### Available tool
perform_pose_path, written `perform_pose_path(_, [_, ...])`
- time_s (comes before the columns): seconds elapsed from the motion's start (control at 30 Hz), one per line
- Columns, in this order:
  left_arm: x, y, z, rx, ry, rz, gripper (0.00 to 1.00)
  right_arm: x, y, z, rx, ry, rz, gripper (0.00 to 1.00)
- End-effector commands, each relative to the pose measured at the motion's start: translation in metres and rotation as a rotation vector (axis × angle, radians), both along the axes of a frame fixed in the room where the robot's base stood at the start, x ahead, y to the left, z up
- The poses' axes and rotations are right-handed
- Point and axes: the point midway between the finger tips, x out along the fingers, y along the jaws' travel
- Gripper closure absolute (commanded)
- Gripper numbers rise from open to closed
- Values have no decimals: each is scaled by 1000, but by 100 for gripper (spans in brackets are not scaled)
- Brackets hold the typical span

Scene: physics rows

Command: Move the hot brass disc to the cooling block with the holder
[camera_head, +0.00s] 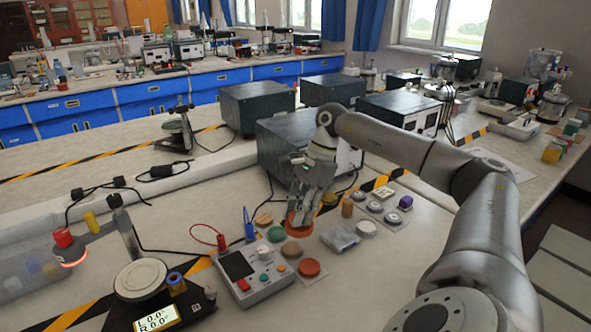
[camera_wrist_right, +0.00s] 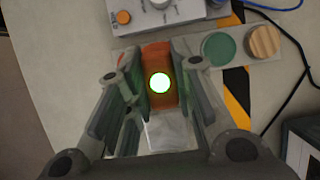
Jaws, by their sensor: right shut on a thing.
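My right gripper (camera_head: 303,208) is shut on an orange block-like piece (camera_head: 299,219), above the bench. In the right wrist view the orange piece (camera_wrist_right: 158,62) sits between the fingers. A bright round spot (camera_wrist_right: 160,83), white-green, shows on it; I cannot tell whether this is the brass disc or a light. A silvery flat piece (camera_wrist_right: 168,132) shows below, probably the grey one (camera_head: 340,237) right of the gripper in the head view. I cannot tell for sure which thing is the cooling block. My left gripper is not in view.
A control box (camera_head: 252,272) stands left of the gripper. Wooden (camera_head: 263,218), green (camera_head: 276,233), brown (camera_head: 291,250) and red-orange (camera_head: 309,267) discs lie in a row nearby. A dark instrument (camera_head: 275,150) stands behind. A scale (camera_head: 140,280) is at front left. Free bench lies at front right.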

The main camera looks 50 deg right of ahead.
Motion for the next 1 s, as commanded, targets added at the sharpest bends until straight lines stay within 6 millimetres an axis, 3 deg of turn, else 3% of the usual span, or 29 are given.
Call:
perform_pose_path(0.2, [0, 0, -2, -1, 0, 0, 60, -1, -3, 0, 1, -2, -2, 100])
perform_pose_path(0.8, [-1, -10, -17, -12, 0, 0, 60, -24, -49, -1, 0, -1, -2, 100])
perform_pose_path(1.0, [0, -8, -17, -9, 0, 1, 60, -26, -54, 0, 0, -2, 0, 100])
